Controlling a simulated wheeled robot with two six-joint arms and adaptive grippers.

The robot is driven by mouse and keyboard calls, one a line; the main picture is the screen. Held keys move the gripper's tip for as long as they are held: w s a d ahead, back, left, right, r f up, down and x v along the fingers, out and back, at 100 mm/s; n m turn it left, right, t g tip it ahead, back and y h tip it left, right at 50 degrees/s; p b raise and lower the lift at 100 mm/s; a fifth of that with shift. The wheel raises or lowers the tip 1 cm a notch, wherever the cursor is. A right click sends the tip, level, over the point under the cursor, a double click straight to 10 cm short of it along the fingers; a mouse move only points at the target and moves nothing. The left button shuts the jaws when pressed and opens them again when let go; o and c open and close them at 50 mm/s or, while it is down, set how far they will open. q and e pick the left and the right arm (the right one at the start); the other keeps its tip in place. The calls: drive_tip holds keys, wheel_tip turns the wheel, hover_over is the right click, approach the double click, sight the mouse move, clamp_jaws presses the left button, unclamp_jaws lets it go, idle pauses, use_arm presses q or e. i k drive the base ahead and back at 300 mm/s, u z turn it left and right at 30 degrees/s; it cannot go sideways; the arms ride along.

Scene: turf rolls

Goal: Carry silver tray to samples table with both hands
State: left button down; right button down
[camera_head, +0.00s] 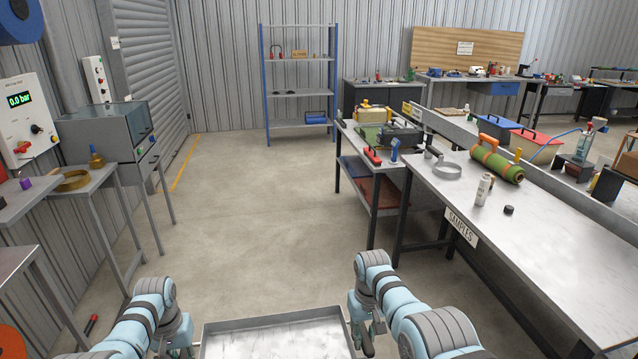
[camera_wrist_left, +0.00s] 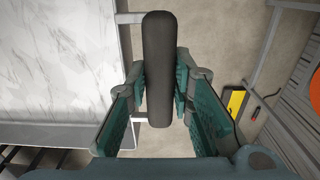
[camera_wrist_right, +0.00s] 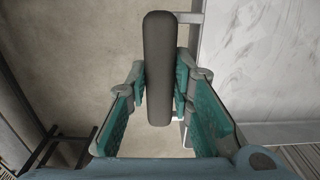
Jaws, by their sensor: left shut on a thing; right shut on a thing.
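The silver tray (camera_head: 275,342) is at the bottom of the head view, in front of me above the floor. Its near part is cut off. My right gripper (camera_head: 362,338) is at its right side, shut on a dark handle (camera_wrist_right: 157,50). My left gripper (camera_wrist_left: 158,92) is shut on the other dark handle (camera_wrist_left: 158,45) at its left side. The tray's pale, streaked surface fills one side of each wrist view and looks empty. The samples table (camera_head: 550,245), with a SAMPLES sign on its edge, stands to the right, apart from the tray.
The samples table holds a green turf roll (camera_head: 497,164), a spray bottle (camera_head: 484,190), a black puck (camera_head: 508,210) and a metal ring (camera_head: 447,171). Its near end is bare. A cluttered cart (camera_head: 372,160) stands beyond. Side tables (camera_head: 95,180) line the left. Floor (camera_head: 265,235) ahead is clear.

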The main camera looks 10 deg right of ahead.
sight(565, 262)
drive_tip(key=i, duration=1.7)
